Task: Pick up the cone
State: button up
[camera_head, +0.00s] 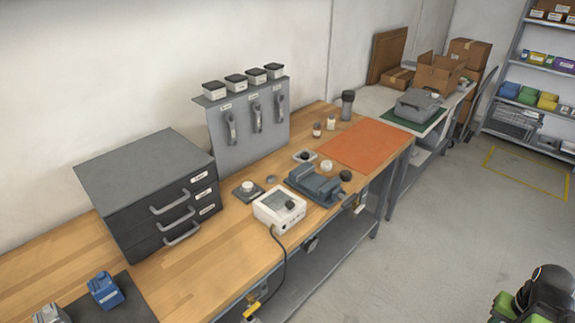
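I cannot make out a cone anywhere in this view. Some items on the wooden workbench (235,240) are too small to tell their exact shape, among them two small bottles near the orange mat and several dark or white knob-like pieces near its middle. My gripper is not in view. A green and black part at the bottom right corner may belong to my own body, but I cannot tell.
The bench holds a dark drawer unit (150,190), a grey panel (245,115) with hanging tools, a white device (279,207), a grey vise-like fixture (318,183), an orange mat (365,143) and a blue block (105,291). Boxes (437,73) stand behind. The floor (430,230) at right is clear.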

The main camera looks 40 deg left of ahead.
aim_at(271, 178)
jog(key=i, duration=1.3)
jog(key=u, duration=4)
jog(key=i, duration=0.1)
jog(key=z, duration=2.25)
jog(key=k, duration=0.15)
jog(key=u, duration=1.25)
